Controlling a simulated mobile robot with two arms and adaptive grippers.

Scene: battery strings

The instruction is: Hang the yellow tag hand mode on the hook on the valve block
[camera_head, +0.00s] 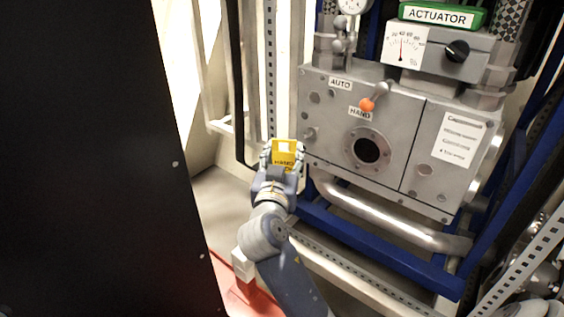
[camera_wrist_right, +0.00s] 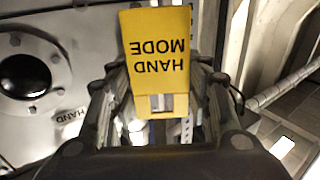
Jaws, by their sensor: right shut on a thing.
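The yellow tag (camera_head: 285,147) is held upright in my right gripper (camera_head: 282,157), just left of the grey valve block (camera_head: 386,145). In the right wrist view the tag (camera_wrist_right: 157,45) reads HAND MODE upside down, with a rectangular opening near its lower end. The gripper fingers (camera_wrist_right: 158,95) stand on either side of it. A small metal peg (camera_head: 310,134), which may be the hook, sticks out at the block's left side, a little right of and above the tag. The tag looks apart from it. My left gripper is not in view.
A dark round port (camera_head: 367,150) is below. A curved silver pipe (camera_head: 385,218) and blue frame (camera_head: 370,247) run underneath. A black panel (camera_head: 90,160) fills the left.

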